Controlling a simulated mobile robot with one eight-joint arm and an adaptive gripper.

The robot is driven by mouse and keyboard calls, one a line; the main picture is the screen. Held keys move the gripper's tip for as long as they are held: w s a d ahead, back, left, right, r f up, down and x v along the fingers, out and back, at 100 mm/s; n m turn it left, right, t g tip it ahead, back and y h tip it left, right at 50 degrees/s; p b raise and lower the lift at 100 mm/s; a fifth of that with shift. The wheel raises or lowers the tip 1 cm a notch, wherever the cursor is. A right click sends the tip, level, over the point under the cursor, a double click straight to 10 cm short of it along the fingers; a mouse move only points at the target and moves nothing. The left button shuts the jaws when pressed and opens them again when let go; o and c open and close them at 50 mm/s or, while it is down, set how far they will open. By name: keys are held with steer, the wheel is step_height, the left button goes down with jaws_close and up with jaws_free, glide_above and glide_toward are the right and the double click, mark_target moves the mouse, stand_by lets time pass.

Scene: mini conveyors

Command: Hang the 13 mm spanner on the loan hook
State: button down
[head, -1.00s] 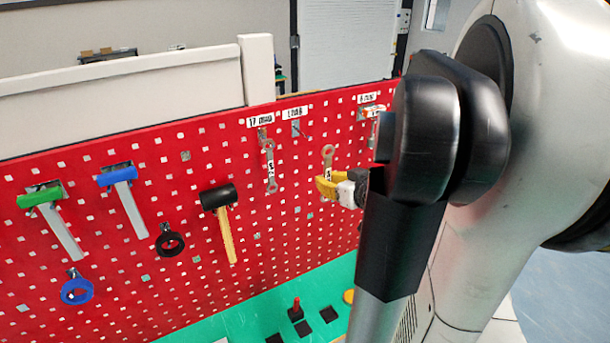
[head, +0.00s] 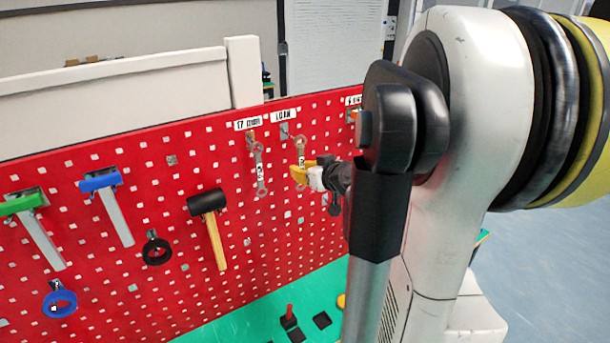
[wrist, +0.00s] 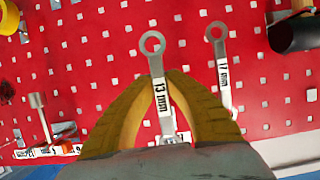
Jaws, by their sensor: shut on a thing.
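The 13 mm spanner (head: 301,148) is upright in my gripper (head: 299,174), in front of the red pegboard. One ring end sticks out past the fingertips; the other end is partly hidden between the fingers. The loan hook (head: 285,131) is under the LOAN label (head: 285,116), close to the upper left of the spanner's top end in the head view. I cannot tell the gap between spanner and hook.
The 17 mm spanner (head: 260,170) hangs just left of the held one; it also shows in the wrist view (wrist: 223,70). A black mallet (head: 209,205) and a black ring (head: 156,250) hang farther left. A red peg (head: 289,312) stands on the green bench below.

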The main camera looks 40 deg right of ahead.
steer(key=shift+w+d+f+b, duration=0.1)
steer(key=shift+w+d+b, duration=0.1)
steer(key=shift+w, duration=0.6)
steer(key=shift+w+d+b, duration=0.15)
steer(key=shift+w+b, duration=0.1)
steer(key=shift+w, duration=0.5)
steer(key=shift+w+d+f+b, duration=0.1)
steer(key=shift+w+d+b, duration=0.1)
steer(key=shift+w, duration=0.6)
steer(key=shift+f+b, duration=0.25)
steer(key=shift+b, duration=0.05)
steer(key=c, duration=1.4)
jaws_free()
steer(key=shift+s, duration=0.2)
